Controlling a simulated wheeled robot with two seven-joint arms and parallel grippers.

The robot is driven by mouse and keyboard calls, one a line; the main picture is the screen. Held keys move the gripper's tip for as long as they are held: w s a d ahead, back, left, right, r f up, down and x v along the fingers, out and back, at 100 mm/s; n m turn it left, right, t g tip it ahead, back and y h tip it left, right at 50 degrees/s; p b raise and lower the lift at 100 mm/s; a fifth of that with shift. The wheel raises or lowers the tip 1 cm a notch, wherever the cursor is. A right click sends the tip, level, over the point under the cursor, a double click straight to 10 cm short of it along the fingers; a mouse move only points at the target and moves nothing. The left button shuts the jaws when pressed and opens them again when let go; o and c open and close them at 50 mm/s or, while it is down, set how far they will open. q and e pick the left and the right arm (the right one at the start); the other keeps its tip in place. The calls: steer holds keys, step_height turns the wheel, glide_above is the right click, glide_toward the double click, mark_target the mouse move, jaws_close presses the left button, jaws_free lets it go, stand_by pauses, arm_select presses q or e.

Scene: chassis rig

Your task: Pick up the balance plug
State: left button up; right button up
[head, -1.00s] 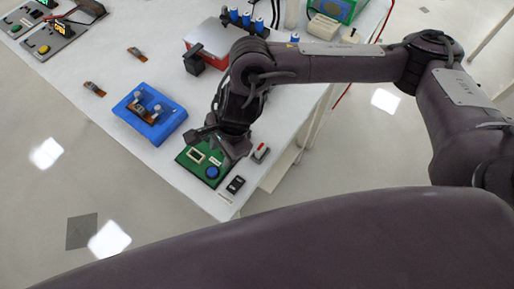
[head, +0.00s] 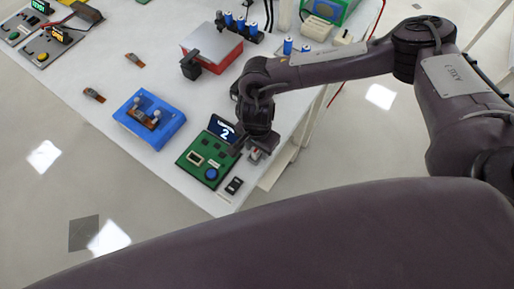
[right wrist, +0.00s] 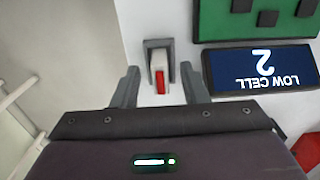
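My right gripper (head: 257,150) points down at the table's near right edge. In the right wrist view its two fingers (right wrist: 158,92) are apart and empty. A small grey block with a white and red lever-like part (right wrist: 158,68) lies between and just beyond the fingertips; in the head view it (head: 256,154) is partly hidden by the gripper. I cannot tell for sure which thing is the balance plug. The green board (head: 203,160) is beside the gripper, with a display (right wrist: 260,68) reading "LOW CELL 2". My left gripper is not in view.
A small black device (head: 234,186) lies near the table corner. A blue fixture (head: 150,118) stands left of the board. A red box with a grey top (head: 212,47) and blue cells (head: 240,22) are farther back. White table is clear between them.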

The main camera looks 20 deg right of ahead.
jaws_close()
steer(key=shift+r, duration=0.1)
stand_by(0.3)
